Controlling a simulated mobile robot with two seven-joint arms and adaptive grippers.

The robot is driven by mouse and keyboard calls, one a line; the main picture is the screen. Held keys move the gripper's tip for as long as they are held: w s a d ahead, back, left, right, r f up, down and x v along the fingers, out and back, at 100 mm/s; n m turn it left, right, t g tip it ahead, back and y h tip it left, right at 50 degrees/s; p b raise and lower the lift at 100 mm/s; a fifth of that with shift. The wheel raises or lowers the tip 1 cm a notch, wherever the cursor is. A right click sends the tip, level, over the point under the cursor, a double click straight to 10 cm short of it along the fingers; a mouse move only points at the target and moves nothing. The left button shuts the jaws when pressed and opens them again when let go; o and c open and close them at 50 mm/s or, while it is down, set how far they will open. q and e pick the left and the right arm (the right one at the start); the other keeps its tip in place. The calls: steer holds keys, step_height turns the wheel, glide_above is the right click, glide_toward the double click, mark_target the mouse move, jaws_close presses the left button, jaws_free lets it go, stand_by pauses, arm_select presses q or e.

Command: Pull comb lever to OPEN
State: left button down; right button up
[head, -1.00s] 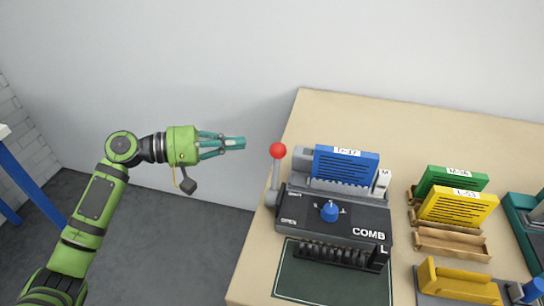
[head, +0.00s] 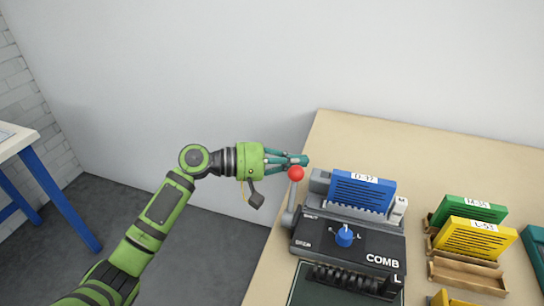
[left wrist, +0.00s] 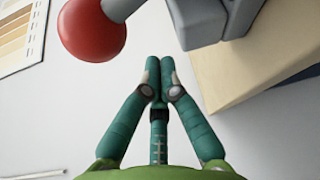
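The comb machine (head: 350,244) sits on the table with a blue block marked D-37 (head: 362,193) in its back. Its lever (head: 291,198) stands up at the left side, tipped with a red ball knob (head: 296,173). My left gripper (head: 303,160) is shut and empty, just behind and above the knob in the head view. In the left wrist view its fingertips (left wrist: 159,62) are pressed together, and the knob (left wrist: 91,29) is up and left of them, with a visible gap. My right gripper is not in view.
The table (head: 400,134) has green (head: 469,210) and yellow (head: 474,238) blocks in wooden holders to the right of the machine. A plain wall is behind. Open floor lies left of the table. A blue-legged bench (head: 50,190) stands at far left.

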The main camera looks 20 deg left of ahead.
mark_target(292, 197)
arm_select(q)
steer(key=s, duration=0.1)
steer(key=s+p, duration=0.1)
steer(key=s, duration=0.1)
steer(key=shift+s+a+r, duration=0.2)
steer(key=shift+s+r, duration=0.1)
steer(key=shift+r, duration=0.1)
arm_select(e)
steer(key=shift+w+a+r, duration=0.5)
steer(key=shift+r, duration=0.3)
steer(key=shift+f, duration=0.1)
